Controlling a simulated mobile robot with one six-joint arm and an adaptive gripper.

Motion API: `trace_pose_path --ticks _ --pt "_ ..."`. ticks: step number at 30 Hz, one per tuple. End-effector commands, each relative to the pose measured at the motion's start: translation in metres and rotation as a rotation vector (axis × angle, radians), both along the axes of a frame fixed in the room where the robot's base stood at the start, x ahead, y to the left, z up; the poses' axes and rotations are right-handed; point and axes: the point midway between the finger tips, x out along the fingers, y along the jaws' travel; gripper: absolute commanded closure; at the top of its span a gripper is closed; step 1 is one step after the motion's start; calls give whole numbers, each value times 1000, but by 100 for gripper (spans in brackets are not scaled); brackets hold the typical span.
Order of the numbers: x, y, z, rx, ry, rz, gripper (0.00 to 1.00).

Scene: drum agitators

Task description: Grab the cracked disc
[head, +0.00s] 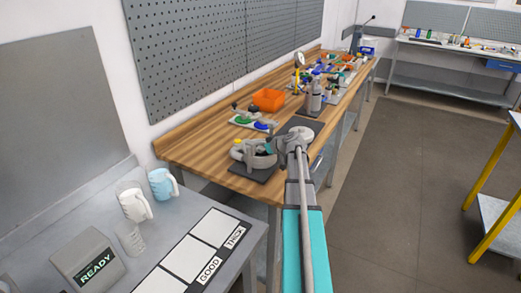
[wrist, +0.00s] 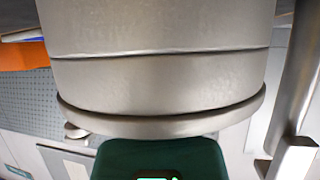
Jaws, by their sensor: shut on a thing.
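My gripper (head: 264,153) is low over the near end of the wooden bench. In the wrist view, a large grey metal round piece (wrist: 160,85) fills the middle, very close to the camera. It has a raised rim at its lower edge and a dark line across its side. My gripper is shut on this piece. I cannot tell whether it is the cracked disc or whether the line is a crack. In the head view, grey rounded shapes cluster at my gripper, and the fingertips are hard to make out.
A dark mat (head: 262,176) lies under my gripper.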

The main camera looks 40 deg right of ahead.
Motion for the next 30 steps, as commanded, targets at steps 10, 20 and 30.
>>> trace_pose_path --ticks 10,20,30 --pt "0 0 20 0 -1 0 100" --pt "-18 5 55 1 -1 -1 100" --pt "-49 13 94 1 -1 0 100"
